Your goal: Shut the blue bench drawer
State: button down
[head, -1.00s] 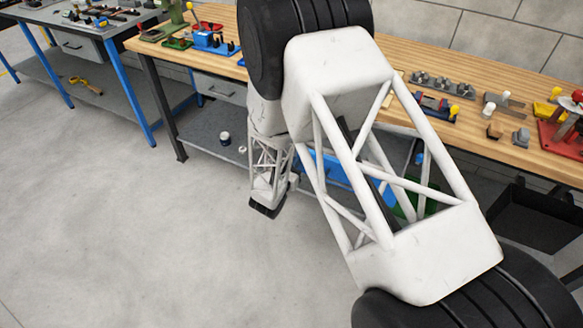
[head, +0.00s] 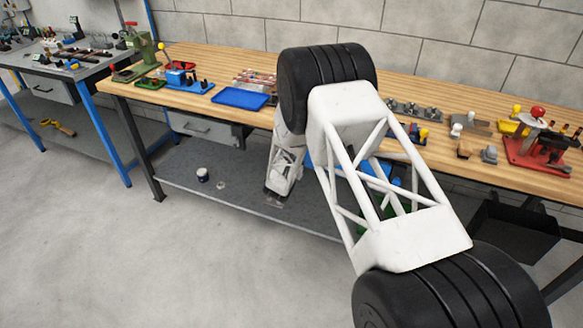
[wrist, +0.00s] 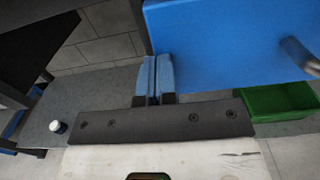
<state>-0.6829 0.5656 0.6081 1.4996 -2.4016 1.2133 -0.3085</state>
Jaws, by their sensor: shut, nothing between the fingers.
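The blue drawer shows in the wrist view as a wide blue front (wrist: 225,45) with a grey bar handle (wrist: 300,57) at its right. In the head view, my arm hides most of the drawer, under the wooden bench. My gripper's blue fingers (wrist: 153,80) are shut together and empty. In the wrist view they lie by the drawer front's lower left corner; I cannot tell whether they touch it. In the head view my gripper (head: 274,200) is low, in front of the bench's lower shelf. How far out the drawer stands is unclear.
A green bin (wrist: 283,101) lies below the blue front. A small dark jar with a white lid (head: 203,174) stands on the lower shelf. A grey drawer (head: 207,129) hangs left of my arm. The wooden benchtop (head: 200,58) holds tools and trays.

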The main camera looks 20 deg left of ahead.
jog(key=shift+w+r, duration=0.1)
jog(key=shift+w, duration=0.7)
jog(key=shift+w+r, duration=0.1)
jog(key=s, duration=1.5)
jog(key=shift+f, duration=0.25)
